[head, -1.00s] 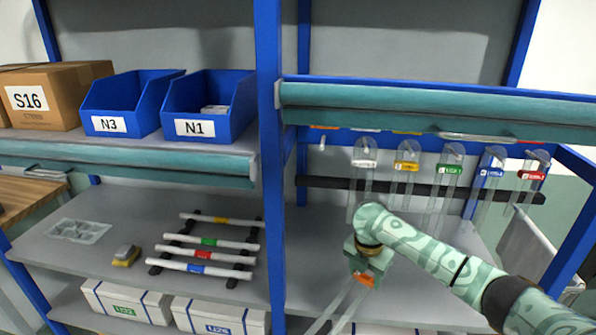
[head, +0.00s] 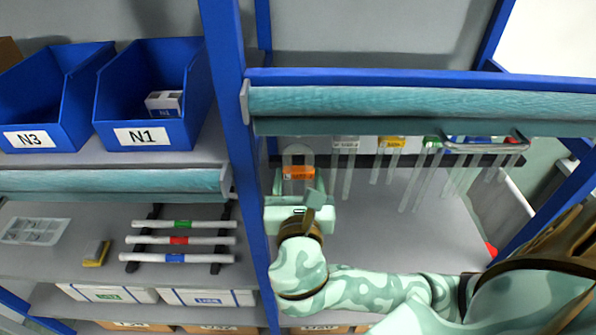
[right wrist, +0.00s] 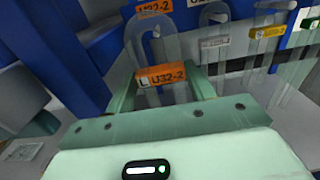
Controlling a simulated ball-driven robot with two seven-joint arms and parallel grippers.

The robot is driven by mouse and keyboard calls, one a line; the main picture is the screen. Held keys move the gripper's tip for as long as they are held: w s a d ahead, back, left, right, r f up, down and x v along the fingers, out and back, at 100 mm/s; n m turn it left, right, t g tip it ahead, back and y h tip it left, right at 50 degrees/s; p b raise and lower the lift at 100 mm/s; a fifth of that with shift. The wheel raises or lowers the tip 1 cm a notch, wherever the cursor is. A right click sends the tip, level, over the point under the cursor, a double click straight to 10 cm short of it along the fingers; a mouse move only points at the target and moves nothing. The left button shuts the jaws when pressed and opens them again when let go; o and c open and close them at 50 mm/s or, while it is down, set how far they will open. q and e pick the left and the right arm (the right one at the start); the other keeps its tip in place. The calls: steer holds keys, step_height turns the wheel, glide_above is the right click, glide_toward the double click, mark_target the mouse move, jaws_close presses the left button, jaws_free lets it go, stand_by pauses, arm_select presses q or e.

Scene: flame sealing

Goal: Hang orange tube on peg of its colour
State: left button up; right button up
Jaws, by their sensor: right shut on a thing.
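The orange tube is a clear bent loop with an orange U32-2 tag (head: 298,173); the tag also shows in the right wrist view (right wrist: 161,75). My right gripper (head: 299,184) is shut on it near the tag, with the loop upright above the fingers. In the right wrist view an orange U32-2 label (right wrist: 154,7) on the rail is just above the loop's top. The peg at that label is not clear, so I cannot tell whether the loop is around it. The tube's lower part is hidden by my gripper. My left gripper is not in view.
Clear tubes with white (head: 345,144), yellow (head: 391,142) and green (head: 432,141) tags hang to the right, with others beyond. The teal shelf edge (head: 420,102) overhangs them. A blue post (head: 228,120) stands close on the left.

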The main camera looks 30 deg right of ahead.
steer(key=shift+w+d+f+b, duration=0.15)
steer(key=shift+w+d+b, duration=0.15)
steer(key=shift+w, duration=0.1)
steer(key=shift+b+x, duration=0.6)
steer(key=shift+x, duration=0.5)
steer(key=f+b+x, duration=0.1)
steer(key=b+x, duration=0.2)
steer(key=x, duration=0.5)
steer(key=shift+f, duration=0.15)
steer(key=shift+d+p, duration=0.15)
steer(key=shift+p, duration=0.15)
steer(key=shift+w, duration=0.1)
stand_by(0.3)
